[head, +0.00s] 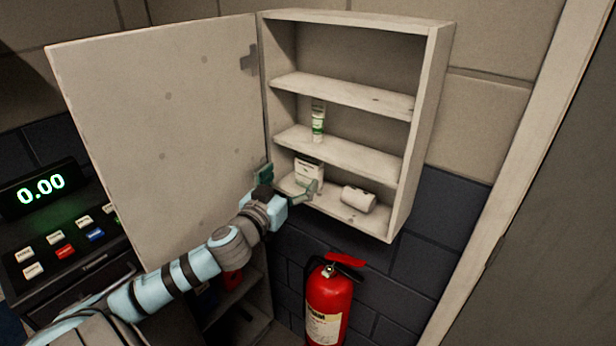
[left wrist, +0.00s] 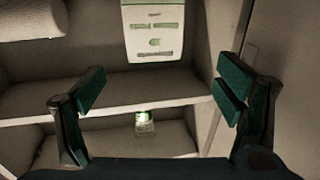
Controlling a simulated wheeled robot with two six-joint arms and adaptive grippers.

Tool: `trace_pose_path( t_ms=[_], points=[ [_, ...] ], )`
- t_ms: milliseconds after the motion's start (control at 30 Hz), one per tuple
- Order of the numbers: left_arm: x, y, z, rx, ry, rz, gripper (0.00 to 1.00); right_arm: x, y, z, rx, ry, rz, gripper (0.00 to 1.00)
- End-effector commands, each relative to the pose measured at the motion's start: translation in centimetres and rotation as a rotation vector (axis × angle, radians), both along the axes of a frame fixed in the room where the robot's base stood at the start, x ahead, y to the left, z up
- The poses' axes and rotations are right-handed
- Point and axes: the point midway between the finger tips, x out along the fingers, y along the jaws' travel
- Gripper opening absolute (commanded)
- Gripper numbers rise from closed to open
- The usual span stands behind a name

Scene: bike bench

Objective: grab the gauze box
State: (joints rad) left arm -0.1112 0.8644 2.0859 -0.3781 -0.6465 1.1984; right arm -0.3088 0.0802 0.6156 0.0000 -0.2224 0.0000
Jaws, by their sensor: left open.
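The gauze box, a white carton with green print (head: 309,170), stands on the cabinet's bottom shelf at its left side. It also shows at the top of the left wrist view (left wrist: 152,32). My left gripper (head: 287,182) is open in front of the cabinet's lower left, close to the box, with one finger overlapping the box's lower part in the head view. In the left wrist view the fingers (left wrist: 162,90) are wide apart with nothing between them; the box appears beyond them. My right gripper is not in view.
The open wall cabinet (head: 432,110) has its door (head: 155,130) swung left, beside my left arm. A white roll (head: 359,198) lies right of the box. A white-green tube (head: 318,122) stands one shelf up. A fire extinguisher (head: 328,295) is below. The top shelf is empty.

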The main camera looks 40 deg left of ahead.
Motion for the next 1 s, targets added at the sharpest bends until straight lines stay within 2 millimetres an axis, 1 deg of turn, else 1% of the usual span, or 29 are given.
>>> trace_pose_path(
  t_ms=[33,167,300,400,600,667,800,867,1000],
  points=[
    [0.7,0.1,0.4,-0.003,-0.003,0.001,0.85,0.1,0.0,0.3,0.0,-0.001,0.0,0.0],
    [2.1,0.3,0.2,-0.003,-0.003,0.001,0.85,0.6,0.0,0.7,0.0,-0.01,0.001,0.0],
    [4.9,0.4,-0.2,-0.003,-0.003,0.002,0.85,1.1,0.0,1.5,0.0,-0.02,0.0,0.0],
    [6.1,0.7,-0.3,0.0,-0.001,0.001,0.85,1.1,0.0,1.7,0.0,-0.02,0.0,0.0],
    [6.3,0.7,-0.5,0.004,0.001,-0.001,0.85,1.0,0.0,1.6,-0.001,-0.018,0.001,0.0],
    [6.3,0.7,-0.5,0.004,0.001,-0.001,0.77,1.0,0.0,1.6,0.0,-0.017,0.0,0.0],
    [6.3,0.8,-0.5,0.004,0.001,0.0,0.55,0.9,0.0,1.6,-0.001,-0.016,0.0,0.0],
    [6.3,0.8,-0.5,0.004,0.001,0.0,0.45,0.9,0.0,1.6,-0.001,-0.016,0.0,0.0],
    [6.3,0.8,-0.5,0.004,0.001,0.0,0.44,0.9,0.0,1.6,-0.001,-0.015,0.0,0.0]
  ],
)
